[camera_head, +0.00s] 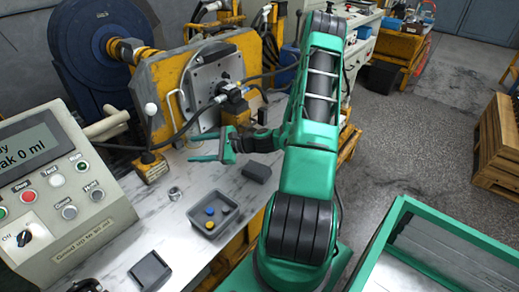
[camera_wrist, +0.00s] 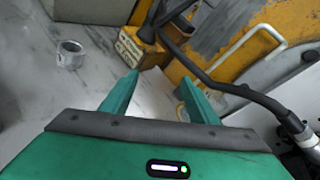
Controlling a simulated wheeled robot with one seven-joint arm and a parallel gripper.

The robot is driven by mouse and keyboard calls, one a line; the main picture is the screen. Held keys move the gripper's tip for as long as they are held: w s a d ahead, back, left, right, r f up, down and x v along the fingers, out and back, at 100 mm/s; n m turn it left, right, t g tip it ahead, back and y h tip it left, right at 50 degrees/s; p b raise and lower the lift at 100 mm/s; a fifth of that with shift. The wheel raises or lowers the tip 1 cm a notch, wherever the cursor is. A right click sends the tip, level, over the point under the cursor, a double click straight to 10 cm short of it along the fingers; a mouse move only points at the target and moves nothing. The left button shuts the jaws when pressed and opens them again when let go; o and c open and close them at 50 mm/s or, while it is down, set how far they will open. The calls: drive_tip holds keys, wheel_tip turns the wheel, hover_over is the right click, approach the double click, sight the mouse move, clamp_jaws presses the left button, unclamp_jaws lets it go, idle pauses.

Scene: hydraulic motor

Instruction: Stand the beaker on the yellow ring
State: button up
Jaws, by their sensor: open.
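The beaker appears to be the small grey, shiny cup (camera_head: 175,193) standing upright on the bench. It also shows at the upper left of the wrist view (camera_wrist: 70,56). My gripper (camera_head: 190,148) is open and empty above the bench, behind the cup in the head view and apart from it. In the wrist view its two green fingers (camera_wrist: 160,77) are spread, with the cup outside them to the left. A yellowish curved edge (camera_wrist: 181,111) beside the right finger may be part of the yellow ring; the finger covers much of it. I cannot make out the ring in the head view.
A grey tray (camera_head: 191,218) with blue and yellow pieces lies near the cup. A dark block (camera_head: 257,172) lies on the bench. A yellow box (camera_head: 152,168) and the yellow machine (camera_head: 160,90) with hoses stand behind. A display console (camera_head: 60,185) stands left.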

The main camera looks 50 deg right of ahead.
drive_tip(key=s+a+n+g, duration=0.2)
drive_tip(key=n, duration=0.1)
drive_tip(key=s+a+n+g, duration=0.2)
drive_tip(key=n+g, duration=0.1)
drive_tip(key=shift+s+a+n, duration=0.25)
drive_tip(key=shift+s+n, duration=0.05)
drive_tip(key=shift+s, duration=0.05)
drive_tip(key=s+d+r+n+g+h, duration=0.1)
drive_tip(key=s+r+n+g+h, duration=0.1)
drive_tip(key=s+r, duration=0.4)
drive_tip(key=s+d+r+n+g+h, duration=0.1)
drive_tip(key=s+r+n+g+h, duration=0.2)
drive_tip(key=s, duration=1)
drive_tip(key=s+d+r+n+g+h, duration=0.1)
drive_tip(key=s+r+n+g+h, duration=0.1)
drive_tip(key=s+r+n, duration=0.4)
drive_tip(key=s+r+h, duration=0.1)
drive_tip(key=s+r, duration=0.2)
drive_tip(key=shift+s+d+g, duration=0.3)
drive_tip(key=shift+d, duration=0.1)
drive_tip(key=shift+w+f, duration=0.2)
drive_tip(key=shift+w, duration=0.4)
